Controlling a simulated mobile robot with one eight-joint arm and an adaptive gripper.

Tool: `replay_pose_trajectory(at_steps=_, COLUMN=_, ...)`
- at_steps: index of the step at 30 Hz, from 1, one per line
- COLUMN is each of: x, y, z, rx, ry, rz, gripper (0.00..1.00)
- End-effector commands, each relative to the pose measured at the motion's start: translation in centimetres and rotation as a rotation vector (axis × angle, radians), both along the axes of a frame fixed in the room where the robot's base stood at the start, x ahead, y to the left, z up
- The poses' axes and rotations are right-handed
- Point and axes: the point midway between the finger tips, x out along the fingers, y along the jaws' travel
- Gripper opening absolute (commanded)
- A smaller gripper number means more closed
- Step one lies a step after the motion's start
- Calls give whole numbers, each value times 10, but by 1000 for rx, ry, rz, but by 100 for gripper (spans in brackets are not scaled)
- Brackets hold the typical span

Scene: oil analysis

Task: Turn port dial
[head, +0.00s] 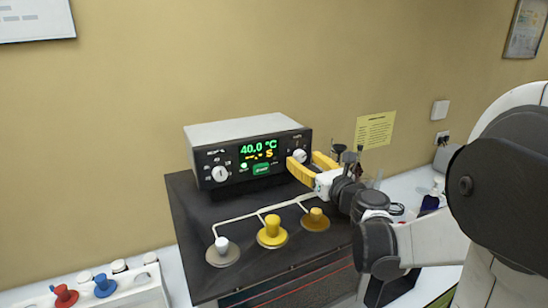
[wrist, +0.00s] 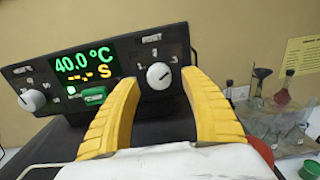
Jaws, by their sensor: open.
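The port dial (wrist: 159,76) is a round white knob under the PORT label, at the right of the black control panel. It also shows in the head view (head: 299,156). My gripper (wrist: 161,80) is open and empty, its two yellow fingers pointing at the panel. In the wrist view the dial sits in the gap between the fingertips, with no visible contact; the remaining distance is hard to judge. In the head view my gripper (head: 303,159) is in front of the panel's right end. The control box's display (head: 259,153) reads 40.0 °C with dashes and S below.
A second white dial (head: 220,174) is at the panel's left, with a green button (wrist: 95,96) between. White (head: 221,246), yellow (head: 271,230) and amber (head: 315,217) knobs stand on the dark top in front. Flasks (wrist: 284,90) are at the right.

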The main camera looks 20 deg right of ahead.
Motion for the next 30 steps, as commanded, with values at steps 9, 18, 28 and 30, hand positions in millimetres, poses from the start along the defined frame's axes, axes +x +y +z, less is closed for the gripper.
replay_pose_trajectory(at_steps=9, x=25, y=1, z=0, rx=0, ry=0, rz=0, gripper=54)
replay_pose_trajectory(at_steps=18, x=25, y=1, z=0, rx=0, ry=0, rz=0, gripper=28)
replay_pose_trajectory(at_steps=28, x=25, y=1, z=0, rx=-11, ry=0, rz=0, gripper=0)
replay_pose_trajectory(at_steps=30, x=25, y=1, z=0, rx=-24, ry=-1, rz=0, gripper=0)
